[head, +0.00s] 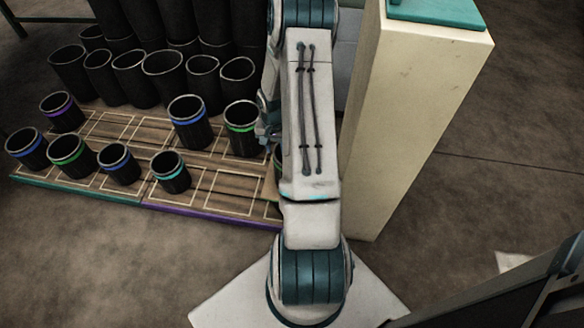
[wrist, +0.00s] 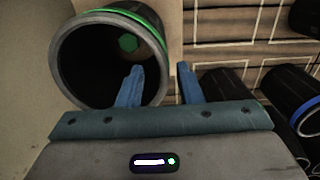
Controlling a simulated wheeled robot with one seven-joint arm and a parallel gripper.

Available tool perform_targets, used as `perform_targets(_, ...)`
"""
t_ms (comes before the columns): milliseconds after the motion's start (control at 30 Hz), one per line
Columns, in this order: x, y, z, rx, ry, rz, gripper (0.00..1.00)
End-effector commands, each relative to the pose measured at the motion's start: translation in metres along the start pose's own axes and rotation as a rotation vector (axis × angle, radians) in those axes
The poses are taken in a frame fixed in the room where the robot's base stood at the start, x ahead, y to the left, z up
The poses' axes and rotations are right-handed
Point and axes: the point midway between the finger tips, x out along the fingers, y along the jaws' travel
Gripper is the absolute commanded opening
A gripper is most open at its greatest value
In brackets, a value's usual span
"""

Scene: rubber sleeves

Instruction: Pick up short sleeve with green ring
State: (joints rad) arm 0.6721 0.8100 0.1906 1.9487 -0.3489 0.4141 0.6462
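In the wrist view, a black sleeve with a green ring (wrist: 85,58) fills the upper left, its open mouth facing the camera. My gripper (wrist: 160,67) is open. Its left blue finger overlaps the sleeve's mouth and its right finger is to the right of the rim, so the near right wall appears between them; contact cannot be told. In the head view, green-ringed sleeves stand at the front left (head: 70,155) and just left of my arm (head: 242,128). My arm hides the gripper there, and I cannot tell which sleeve the wrist view shows.
Blue-, purple- and teal-ringed sleeves (head: 188,120) stand on the wooden board (head: 225,185) with marked rectangles. Plain taller sleeves (head: 165,75) crowd the back. A cream pillar (head: 410,100) stands close to the right of my arm. Floor in front of the board is clear.

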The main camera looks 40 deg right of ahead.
Motion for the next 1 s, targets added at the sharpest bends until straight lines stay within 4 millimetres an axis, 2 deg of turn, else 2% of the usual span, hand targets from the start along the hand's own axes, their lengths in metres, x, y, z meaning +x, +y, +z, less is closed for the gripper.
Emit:
perform_targets(333,0.046,-0.005,0.002,-0.001,-0.003,0.000,0.33)
perform_targets(433,0.052,-0.005,0.002,0.000,-0.001,-0.001,0.33)
perform_targets(633,0.050,-0.005,0.002,0.000,0.000,-0.001,0.33)
perform_targets(733,0.050,-0.005,0.002,0.000,0.000,-0.001,0.05)
perform_targets(767,0.050,-0.005,0.002,0.000,0.000,-0.001,0.00)
perform_targets(1000,0.049,-0.005,0.001,0.000,0.001,-0.001,0.00)
